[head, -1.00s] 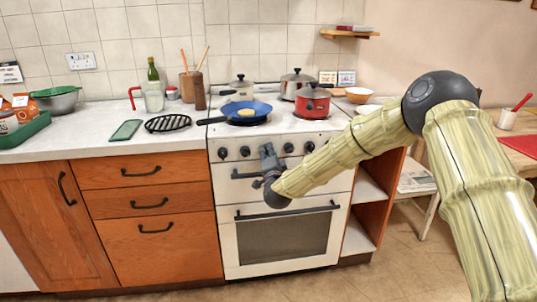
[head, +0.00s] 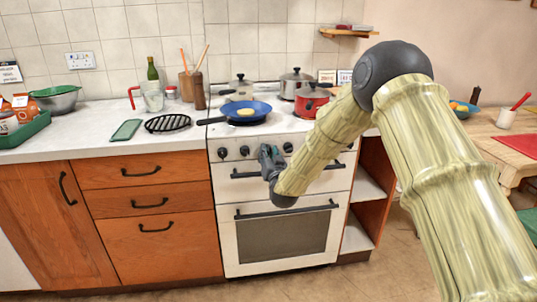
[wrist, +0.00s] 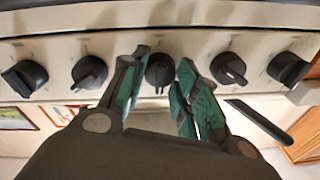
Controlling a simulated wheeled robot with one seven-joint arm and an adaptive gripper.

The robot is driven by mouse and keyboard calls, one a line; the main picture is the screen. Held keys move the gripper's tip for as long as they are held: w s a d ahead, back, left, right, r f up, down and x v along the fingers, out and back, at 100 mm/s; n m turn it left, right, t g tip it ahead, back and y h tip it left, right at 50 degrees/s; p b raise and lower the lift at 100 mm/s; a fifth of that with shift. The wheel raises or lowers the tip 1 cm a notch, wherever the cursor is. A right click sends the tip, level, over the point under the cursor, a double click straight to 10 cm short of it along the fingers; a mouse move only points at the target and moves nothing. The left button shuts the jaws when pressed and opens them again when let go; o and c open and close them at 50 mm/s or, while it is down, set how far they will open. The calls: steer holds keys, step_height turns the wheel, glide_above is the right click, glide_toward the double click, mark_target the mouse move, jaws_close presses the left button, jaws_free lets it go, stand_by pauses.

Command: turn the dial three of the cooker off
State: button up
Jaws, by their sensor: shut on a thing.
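The white cooker (head: 290,240) stands in the middle of the head view, with a row of black dials on its front panel. In the wrist view, dial three (wrist: 160,76) is the middle one, and its grip bar looks roughly upright. My gripper (wrist: 162,60) has its two green-lined fingers on either side of this dial and is shut on it. In the head view my gripper (head: 266,152) is at the panel and hides the dial. Two dials show on each side, among them a left one (wrist: 89,73) and a right one (wrist: 228,68).
A blue pan (head: 247,112) with food in it, a red pot (head: 311,100) and steel pots stand on the hob. The pan's handle reaches left over the worktop. The oven handle (head: 285,210) and a bar handle sit below the dials. Floor in front is clear.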

steer(key=shift+f+n, duration=0.15)
steer(key=shift+n, duration=0.45)
steer(key=o, duration=1)
steer(key=shift+d, duration=0.1)
steer(key=shift+s, duration=0.15)
steer(key=v, duration=1.1)
steer(key=shift+s+d, duration=0.15)
steer(key=shift+s, duration=0.25)
